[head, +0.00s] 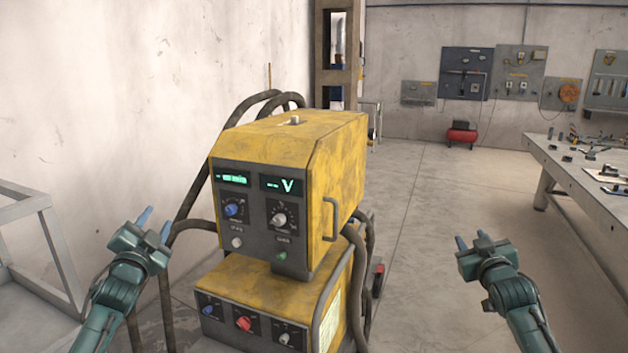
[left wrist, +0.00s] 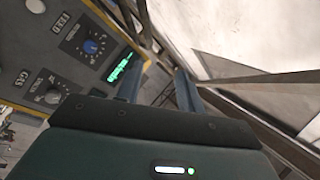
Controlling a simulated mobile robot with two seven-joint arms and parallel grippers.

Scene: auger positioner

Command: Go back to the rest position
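My left gripper (head: 155,224) is in the head view at the left, in front of the white wall and left of the yellow machine. Its two blue fingers stand apart with nothing between them. They also show apart in the left wrist view (left wrist: 160,88), with the machine's dark control panel (left wrist: 75,55) at the left. My right gripper (head: 472,240) is at the right over bare floor, clear of the machine. Its blue fingertips are apart and nothing shows between them. Neither gripper touches anything in view.
The yellow machine (head: 318,150) with knobs, green displays and dark hoses stands in the middle. A grey metal frame (head: 40,235) is at the far left. A workbench (head: 590,185) with tools stands at the right. The floor between machine and bench is clear.

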